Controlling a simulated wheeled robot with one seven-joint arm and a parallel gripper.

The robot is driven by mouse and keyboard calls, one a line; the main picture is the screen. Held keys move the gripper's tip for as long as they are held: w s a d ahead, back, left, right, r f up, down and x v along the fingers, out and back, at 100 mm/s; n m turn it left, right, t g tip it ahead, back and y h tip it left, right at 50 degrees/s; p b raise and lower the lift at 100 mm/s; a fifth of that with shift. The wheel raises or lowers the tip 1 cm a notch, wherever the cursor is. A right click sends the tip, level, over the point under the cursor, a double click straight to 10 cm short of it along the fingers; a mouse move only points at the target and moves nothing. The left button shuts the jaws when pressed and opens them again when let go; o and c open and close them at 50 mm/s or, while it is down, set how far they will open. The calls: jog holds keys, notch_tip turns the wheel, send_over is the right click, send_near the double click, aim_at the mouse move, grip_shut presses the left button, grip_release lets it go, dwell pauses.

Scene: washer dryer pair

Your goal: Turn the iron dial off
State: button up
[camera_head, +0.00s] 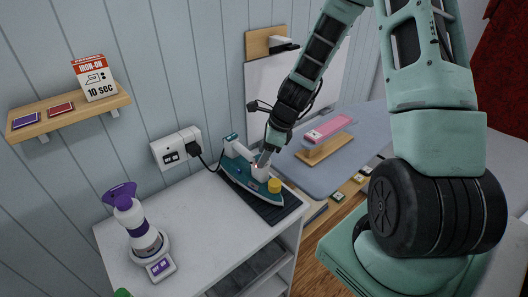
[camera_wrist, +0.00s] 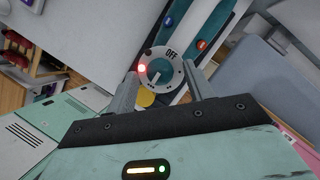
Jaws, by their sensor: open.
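The teal and white iron (camera_head: 240,171) rests on a dark ribbed mat (camera_head: 289,211) on the white counter. In the wrist view its round dial (camera_wrist: 159,73) has a teal centre and a pale ring marked OFF at the upper right. The dial's white pointer seems to lie on the lower side, away from OFF. A red light (camera_wrist: 141,69) glows at the dial's left. My gripper (camera_wrist: 160,71) is open, with one finger on each side of the dial; contact cannot be told. In the head view my gripper (camera_head: 264,160) is at the iron, partly hiding it.
A yellow knob (camera_head: 274,185) is on the iron near my gripper. A wall outlet (camera_head: 176,148) with a plugged black cord is behind.

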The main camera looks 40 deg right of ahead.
jog(key=c, duration=1)
